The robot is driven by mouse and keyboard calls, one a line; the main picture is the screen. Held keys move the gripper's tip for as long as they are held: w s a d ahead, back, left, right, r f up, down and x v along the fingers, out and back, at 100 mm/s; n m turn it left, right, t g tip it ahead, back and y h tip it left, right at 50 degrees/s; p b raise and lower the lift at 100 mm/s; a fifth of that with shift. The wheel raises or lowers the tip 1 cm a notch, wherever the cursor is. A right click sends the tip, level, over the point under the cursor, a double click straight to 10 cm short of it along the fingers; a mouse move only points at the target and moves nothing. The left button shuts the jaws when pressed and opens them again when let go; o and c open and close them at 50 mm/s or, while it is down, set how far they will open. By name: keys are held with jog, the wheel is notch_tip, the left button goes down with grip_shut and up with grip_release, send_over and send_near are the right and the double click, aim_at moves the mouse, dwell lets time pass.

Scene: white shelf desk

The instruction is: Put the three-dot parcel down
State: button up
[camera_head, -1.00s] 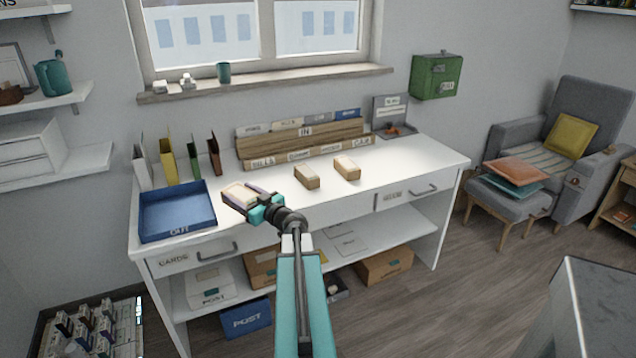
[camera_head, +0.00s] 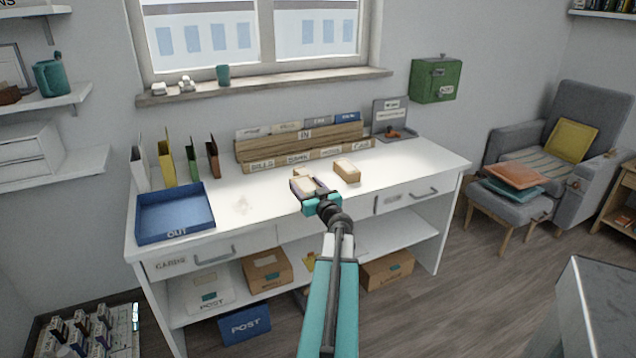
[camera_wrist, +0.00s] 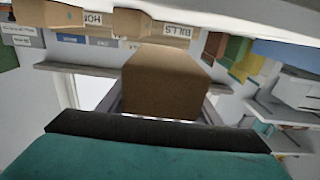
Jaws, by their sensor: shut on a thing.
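My gripper (camera_head: 308,190) is shut on a brown parcel (camera_wrist: 165,82), which shows large in the middle of the wrist view. The picture there is upside down. In the head view the held parcel (camera_head: 302,186) is over the middle of the white desk (camera_head: 262,190), near its front. I cannot tell whether it touches the desktop. No dots show on its visible faces. A second parcel (camera_head: 303,173) is just behind it, mostly hidden. A third parcel (camera_head: 346,170) lies on the desk to the right.
A blue OUT tray (camera_head: 176,237) stands at the desk's left end. A wooden IN sorter (camera_head: 300,146) runs along the back, with upright folders (camera_head: 167,163) to its left. A grey sign stand (camera_head: 390,120) is at the back right. The desktop between tray and gripper is clear.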

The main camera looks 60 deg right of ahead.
jog(key=shift+w, duration=0.1)
jog(key=w, duration=0.4)
jog(key=w+d+f+b, duration=0.1)
jog(key=w, duration=0.9)
jog(key=shift+w+d+f, duration=0.2)
jog(key=shift+w+b, duration=0.35)
jog(key=shift+w, duration=0.3)
jog(key=shift+f+b, duration=0.7)
jog(key=shift+f, duration=1.1)
jog(key=shift+f, duration=0.1)
jog(key=o, duration=1.2)
jog(key=shift+p+v, duration=0.35)
jog(key=shift+v, duration=5.6)
